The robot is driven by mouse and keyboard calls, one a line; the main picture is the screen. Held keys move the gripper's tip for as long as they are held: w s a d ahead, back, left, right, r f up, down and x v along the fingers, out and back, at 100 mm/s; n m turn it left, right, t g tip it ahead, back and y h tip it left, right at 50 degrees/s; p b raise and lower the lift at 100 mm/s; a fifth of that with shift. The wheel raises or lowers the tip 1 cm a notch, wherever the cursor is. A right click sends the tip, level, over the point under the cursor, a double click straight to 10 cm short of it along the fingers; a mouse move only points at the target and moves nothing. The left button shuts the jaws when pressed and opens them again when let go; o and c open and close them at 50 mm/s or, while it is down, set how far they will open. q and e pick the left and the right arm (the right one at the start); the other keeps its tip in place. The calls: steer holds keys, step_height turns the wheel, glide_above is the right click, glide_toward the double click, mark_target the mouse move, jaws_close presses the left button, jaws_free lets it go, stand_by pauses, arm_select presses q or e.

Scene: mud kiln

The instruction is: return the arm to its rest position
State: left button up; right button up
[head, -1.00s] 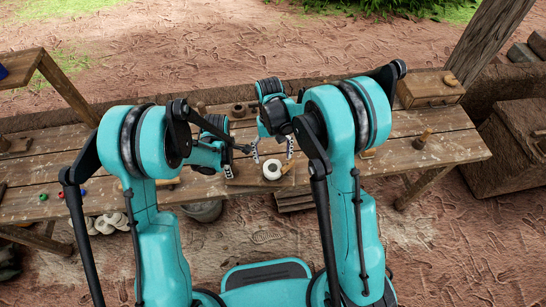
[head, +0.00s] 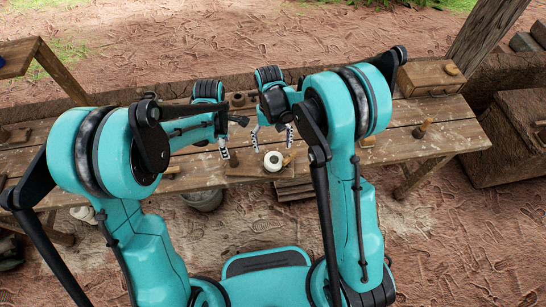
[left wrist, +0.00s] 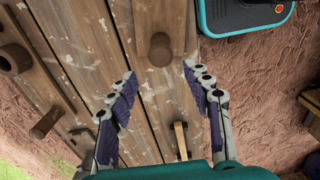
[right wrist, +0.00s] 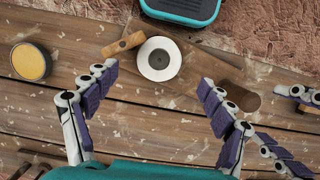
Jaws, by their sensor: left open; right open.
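My right gripper (head: 272,146) is open and empty above the workbench. In the right wrist view its spread fingers (right wrist: 158,80) have a white round piece with a dark centre (right wrist: 159,59) beyond them. That piece also shows in the head view (head: 273,161), on a small wooden board. My left gripper (head: 223,150) is to the left of the right one, partly hidden by its own arm. In the left wrist view its fingers (left wrist: 158,75) are apart with nothing between them; an upright wooden peg (left wrist: 160,50) stands on the bench beyond the fingertips.
The wooden workbench (head: 440,142) runs across the scene. A short wooden stick (right wrist: 122,44) lies beside the white piece, and a yellow-topped round tin (right wrist: 31,62) lies left. A wooden box (head: 430,78) stands at the bench's right end. Both grippers are close together.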

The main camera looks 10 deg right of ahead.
arm_select(q)
steer(key=shift+r, duration=1.65)
steer(key=shift+a+r, duration=0.1)
arm_select(e)
steer(key=shift+r, duration=0.15)
steer(key=s+d+r+t+b, duration=0.3)
steer(key=s+d+r+t, duration=0.2)
steer(key=r, duration=0.5)
arm_select(q)
steer(key=s+a+r+m+t+b, duration=0.1)
steer(key=s+a+r+m+t, duration=0.2)
steer(key=s+a+m, duration=0.2)
steer(key=s+a+r+m+t+b, duration=0.2)
steer(key=s+a+r+m+t, duration=0.1)
steer(key=s+m, duration=0.7)
steer(key=a+m+t, duration=0.1)
steer(key=a+m, duration=0.1)
steer(key=shift+s+a+m, duration=0.2)
steer(key=shift+s+m, duration=0.05)
steer(key=shift+m, duration=0.15)
arm_select(e)
steer(key=s+d+t, duration=0.4)
steer(key=s+t, duration=0.1)
steer(key=s, duration=0.4)
steer(key=shift+r, duration=0.45)
